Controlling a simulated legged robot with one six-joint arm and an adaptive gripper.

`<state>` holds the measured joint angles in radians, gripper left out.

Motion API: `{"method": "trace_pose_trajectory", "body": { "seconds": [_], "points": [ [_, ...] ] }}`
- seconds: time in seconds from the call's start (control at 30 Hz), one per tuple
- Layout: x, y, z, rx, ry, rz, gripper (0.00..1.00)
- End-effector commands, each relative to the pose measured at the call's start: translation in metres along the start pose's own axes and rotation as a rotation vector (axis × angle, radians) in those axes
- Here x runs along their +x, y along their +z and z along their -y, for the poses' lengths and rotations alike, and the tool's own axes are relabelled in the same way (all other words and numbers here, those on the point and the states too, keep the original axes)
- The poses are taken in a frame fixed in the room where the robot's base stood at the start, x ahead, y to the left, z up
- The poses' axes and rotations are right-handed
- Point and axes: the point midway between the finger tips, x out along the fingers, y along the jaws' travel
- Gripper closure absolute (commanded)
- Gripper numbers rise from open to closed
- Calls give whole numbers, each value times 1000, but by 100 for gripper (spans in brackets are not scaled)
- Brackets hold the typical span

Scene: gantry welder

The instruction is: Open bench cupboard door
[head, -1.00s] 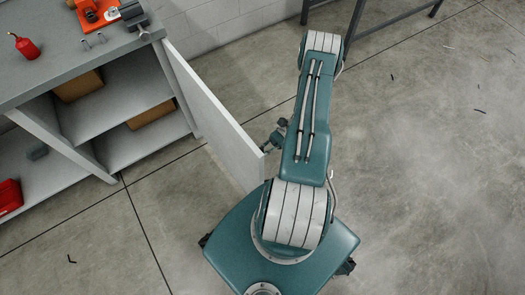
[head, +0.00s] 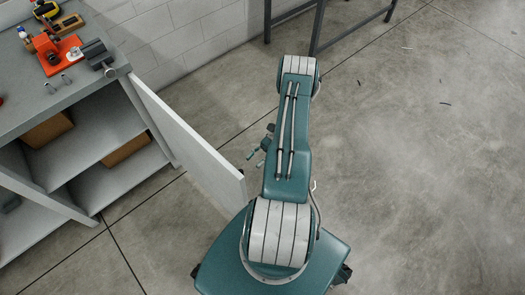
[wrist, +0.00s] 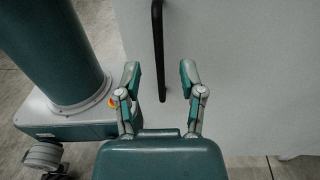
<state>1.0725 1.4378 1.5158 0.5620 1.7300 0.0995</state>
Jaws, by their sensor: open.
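The bench cupboard door (head: 185,135) is a pale panel standing wide open, swung out from the right end of the bench cupboard (head: 75,140). In the wrist view the door face (wrist: 240,80) fills the right and middle, with a black vertical bar handle (wrist: 158,50) on it. My gripper (wrist: 160,75) is open, its two fingers apart. The lower part of the handle shows between the fingers, and I cannot tell how far in front of the door they are. In the head view my gripper is mostly hidden behind my arm, near the door's free edge.
The bench top (head: 35,100) holds an orange tool (head: 58,52) and a grey vise-like part (head: 97,52). Brown boxes (head: 125,149) lie on the shelves. A dark metal frame (head: 330,22) stands at the back. The floor to the right is clear.

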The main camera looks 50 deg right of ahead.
Motion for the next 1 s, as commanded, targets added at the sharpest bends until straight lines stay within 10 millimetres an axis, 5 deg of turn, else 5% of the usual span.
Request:
{"method": "trace_pose_trajectory", "body": {
  "seconds": [0.33, 1.0],
  "points": [
    [-48, -1, 1, 0, -1, 0, 49],
    [-52, 4, 4, -3, 8, -11, 49]
  ]
}}
